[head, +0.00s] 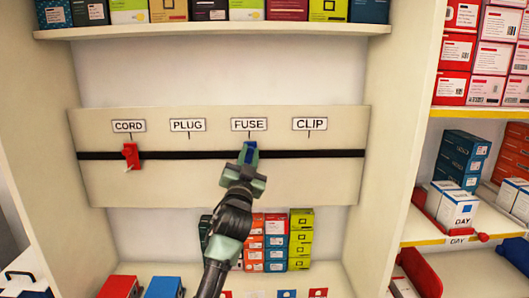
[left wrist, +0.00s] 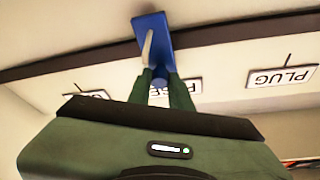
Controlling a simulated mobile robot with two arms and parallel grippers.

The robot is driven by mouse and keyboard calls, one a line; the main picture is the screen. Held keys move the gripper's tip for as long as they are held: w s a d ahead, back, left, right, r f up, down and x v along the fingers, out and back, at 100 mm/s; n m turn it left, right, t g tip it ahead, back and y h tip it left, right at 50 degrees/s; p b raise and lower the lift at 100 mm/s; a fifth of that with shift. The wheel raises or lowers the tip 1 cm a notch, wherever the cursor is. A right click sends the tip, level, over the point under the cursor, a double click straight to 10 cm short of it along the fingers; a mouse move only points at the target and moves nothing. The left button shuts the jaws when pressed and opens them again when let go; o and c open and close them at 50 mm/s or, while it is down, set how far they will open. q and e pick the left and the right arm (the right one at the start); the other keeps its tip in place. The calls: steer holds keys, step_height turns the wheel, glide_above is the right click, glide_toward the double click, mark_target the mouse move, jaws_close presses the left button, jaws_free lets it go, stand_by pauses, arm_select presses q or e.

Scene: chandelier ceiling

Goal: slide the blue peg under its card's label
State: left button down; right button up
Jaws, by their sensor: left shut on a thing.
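The blue peg (head: 249,153) sits on the black rail (head: 205,154) just below the FUSE label (head: 249,124). My left gripper (head: 247,166) is shut on it from below and in front. In the left wrist view the blue peg (left wrist: 153,32) is a flat blue plate with a pale bar on its face. The two green fingers (left wrist: 162,88) close on its knob and partly cover the FUSE label. The PLUG label (head: 188,125) is to the left and the CLIP label (head: 310,123) to the right. My right gripper is out of view.
A red peg (head: 130,156) sits on the rail under the CORD label (head: 129,126). The rail is clear on both sides of the blue peg. Boxes (head: 276,240) are stacked on the lower shelf behind my arm. Stocked shelves (head: 486,112) stand at the right.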

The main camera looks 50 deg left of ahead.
arm_select(q)
steer(key=shift+s+a+f, duration=0.1)
steer(key=shift+s, duration=0.05)
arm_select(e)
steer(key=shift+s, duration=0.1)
arm_select(q)
steer(key=c, duration=1.3)
jaws_free()
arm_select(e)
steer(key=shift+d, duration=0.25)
